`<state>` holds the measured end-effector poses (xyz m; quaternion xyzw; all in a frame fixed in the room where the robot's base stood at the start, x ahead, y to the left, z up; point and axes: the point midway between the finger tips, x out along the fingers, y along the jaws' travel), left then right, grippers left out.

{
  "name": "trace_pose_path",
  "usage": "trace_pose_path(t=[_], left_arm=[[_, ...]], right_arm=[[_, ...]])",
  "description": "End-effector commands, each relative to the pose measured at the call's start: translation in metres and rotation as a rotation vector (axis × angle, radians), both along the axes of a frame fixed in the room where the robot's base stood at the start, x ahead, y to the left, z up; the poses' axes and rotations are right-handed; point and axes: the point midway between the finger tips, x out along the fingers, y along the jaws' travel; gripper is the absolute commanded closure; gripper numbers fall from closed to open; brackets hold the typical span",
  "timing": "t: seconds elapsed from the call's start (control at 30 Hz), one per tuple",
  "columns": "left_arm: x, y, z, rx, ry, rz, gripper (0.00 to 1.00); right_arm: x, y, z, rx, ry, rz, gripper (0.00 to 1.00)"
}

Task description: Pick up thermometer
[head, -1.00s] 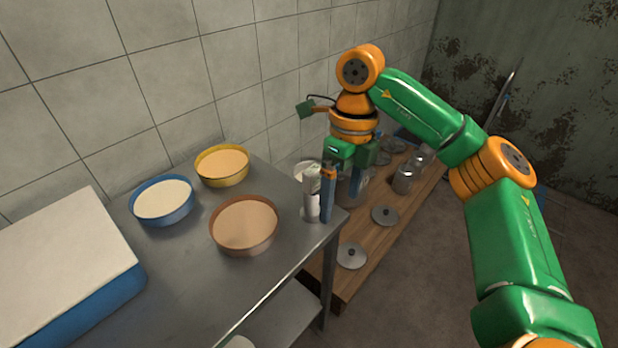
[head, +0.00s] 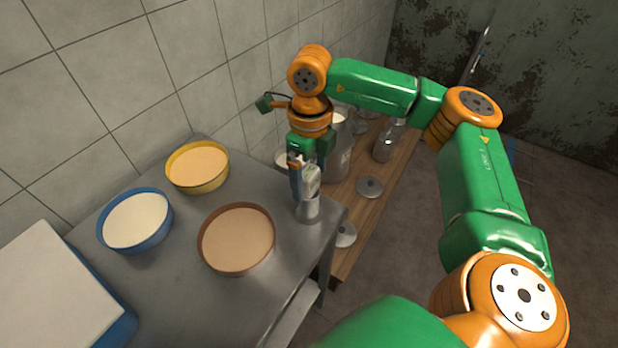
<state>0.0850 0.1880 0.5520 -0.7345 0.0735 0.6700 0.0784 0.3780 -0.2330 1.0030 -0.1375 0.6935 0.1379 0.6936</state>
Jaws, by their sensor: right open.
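The thermometer appears to be the slim white upright object (head: 311,181) at the right end of the metal table. Its lower part stands in or behind a small grey metal cup (head: 308,210). My right gripper (head: 302,182) points down at it. One blue-sided finger shows just left of the white object, very close to it. The other finger is hidden, so I cannot tell whether the object is between the fingers. The gripper is open. My left gripper is not in view.
Blue (head: 135,222), yellow (head: 198,168) and brown (head: 237,240) round bowls with pale contents stand on the metal table (head: 190,285). A white-topped blue box (head: 50,290) is at left. A lower wooden bench (head: 365,205) holds metal cans and lids. A tiled wall is behind.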

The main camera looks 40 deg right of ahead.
Motion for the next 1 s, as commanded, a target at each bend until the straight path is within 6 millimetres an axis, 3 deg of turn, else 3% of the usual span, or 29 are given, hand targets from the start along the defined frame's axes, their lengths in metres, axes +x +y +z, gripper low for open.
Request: trace_pose_path(t=[0.13, 0.4, 0.47, 0.5, 0.77, 1.0], left_arm=[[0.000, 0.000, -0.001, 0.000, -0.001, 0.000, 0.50], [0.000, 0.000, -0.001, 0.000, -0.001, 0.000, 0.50], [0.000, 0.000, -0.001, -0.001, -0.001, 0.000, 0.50], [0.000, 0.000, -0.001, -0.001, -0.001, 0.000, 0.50], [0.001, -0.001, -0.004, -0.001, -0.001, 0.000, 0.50], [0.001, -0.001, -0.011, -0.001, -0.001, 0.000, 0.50]], right_arm=[[0.000, 0.000, 0.000, 0.000, 0.000, 0.000, 0.07], [0.000, 0.000, 0.000, 0.000, 0.000, 0.000, 0.80], [0.000, 0.000, 0.000, 0.000, 0.000, 0.000, 0.97], [0.000, 0.000, 0.000, 0.000, -0.001, 0.000, 1.00], [0.001, 0.000, 0.010, 0.002, -0.005, -0.001, 1.00], [0.001, 0.001, 0.072, 0.002, -0.006, 0.000, 1.00]])
